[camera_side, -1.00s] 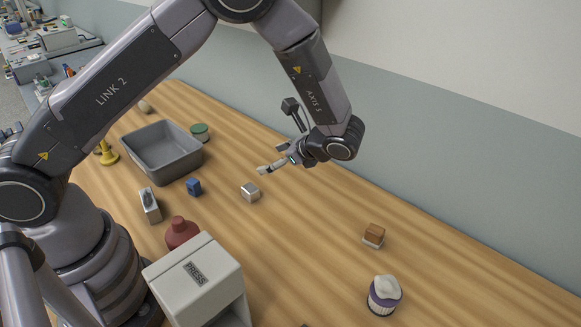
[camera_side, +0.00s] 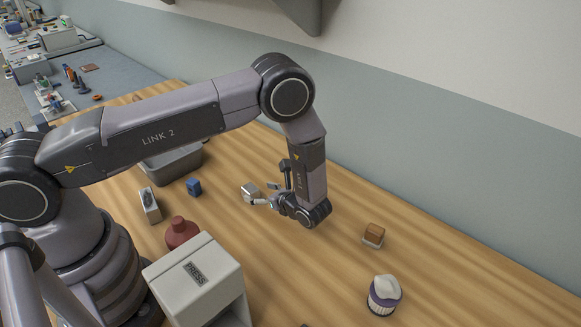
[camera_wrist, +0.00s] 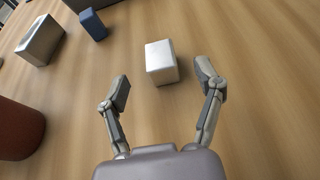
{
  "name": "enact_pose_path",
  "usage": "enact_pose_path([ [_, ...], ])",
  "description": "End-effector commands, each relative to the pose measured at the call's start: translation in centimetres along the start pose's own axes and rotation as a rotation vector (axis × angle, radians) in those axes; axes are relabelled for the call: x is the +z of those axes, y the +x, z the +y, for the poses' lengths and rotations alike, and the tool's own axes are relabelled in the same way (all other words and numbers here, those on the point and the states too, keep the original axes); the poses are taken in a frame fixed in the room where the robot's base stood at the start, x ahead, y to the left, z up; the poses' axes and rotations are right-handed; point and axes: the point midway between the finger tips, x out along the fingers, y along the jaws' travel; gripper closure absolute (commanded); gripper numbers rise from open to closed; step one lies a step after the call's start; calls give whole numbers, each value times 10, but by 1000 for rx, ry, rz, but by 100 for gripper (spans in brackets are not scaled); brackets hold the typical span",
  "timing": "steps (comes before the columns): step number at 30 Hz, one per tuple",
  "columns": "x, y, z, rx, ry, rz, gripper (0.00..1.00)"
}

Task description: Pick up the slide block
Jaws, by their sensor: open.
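A small silver metal block (camera_side: 249,190), which I take to be the slide block, sits on the wooden table. It also shows in the wrist view (camera_wrist: 159,57), with a bright top and a darker right side. My gripper (camera_side: 264,195) is low beside it, to its right in the side view. In the wrist view my gripper (camera_wrist: 162,84) is open and empty, and the block lies just ahead of the gap between the two fingertips. No contact shows. In the side view a fingertip partly overlaps the block's lower edge.
A blue block (camera_side: 194,187), a grey upright piece (camera_side: 150,204), a red bottle (camera_side: 181,233) and a grey bin (camera_side: 172,166) stand left. A white press box (camera_side: 196,277) is in front. A brown-topped block (camera_side: 374,235) and a purple-and-white jar (camera_side: 384,295) stand right.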

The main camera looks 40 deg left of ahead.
Motion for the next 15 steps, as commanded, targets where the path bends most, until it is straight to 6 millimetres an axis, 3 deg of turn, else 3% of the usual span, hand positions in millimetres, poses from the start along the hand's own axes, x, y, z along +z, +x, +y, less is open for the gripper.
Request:
enact_pose_path([
  [9,2,44,1,5,-1,-1,33],
  [15,2,51,1,2,0,1,33],
])
